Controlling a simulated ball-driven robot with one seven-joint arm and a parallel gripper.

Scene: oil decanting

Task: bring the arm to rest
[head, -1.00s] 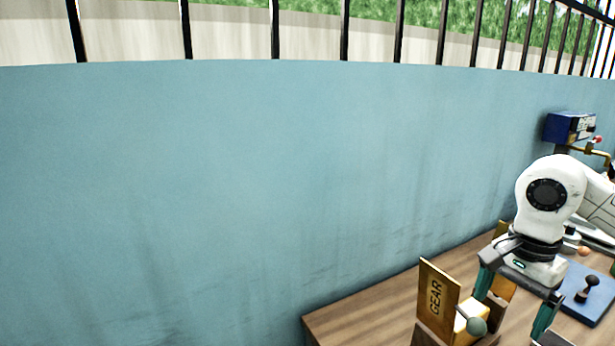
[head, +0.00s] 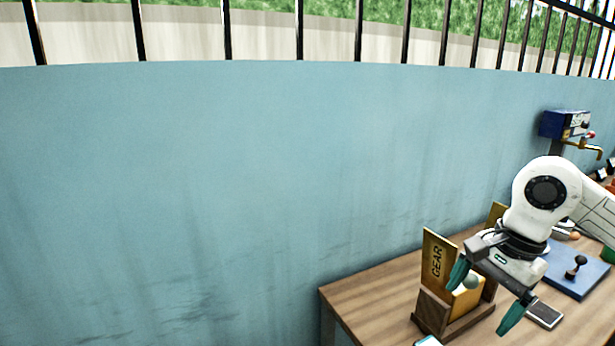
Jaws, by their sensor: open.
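My gripper (head: 484,297) hangs from my white arm at the lower right of the head view. Its two teal-tipped fingers are spread wide apart with nothing between them. It is in front of a wooden holder (head: 432,314) with an upright panel marked GEAR (head: 437,258). A yellow thing with a rounded grey-green knob (head: 471,282) sits in the holder, partly hidden by the gripper. I cannot tell how far the fingers are from the holder.
The wooden table (head: 372,290) also bears a blue board (head: 590,277) with a dark knobbed piece and a small dark flat device (head: 545,314). A blue box (head: 565,124) with a brass tap (head: 585,146) stands behind. The table's left end is bare. A blue wall (head: 250,180) runs behind.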

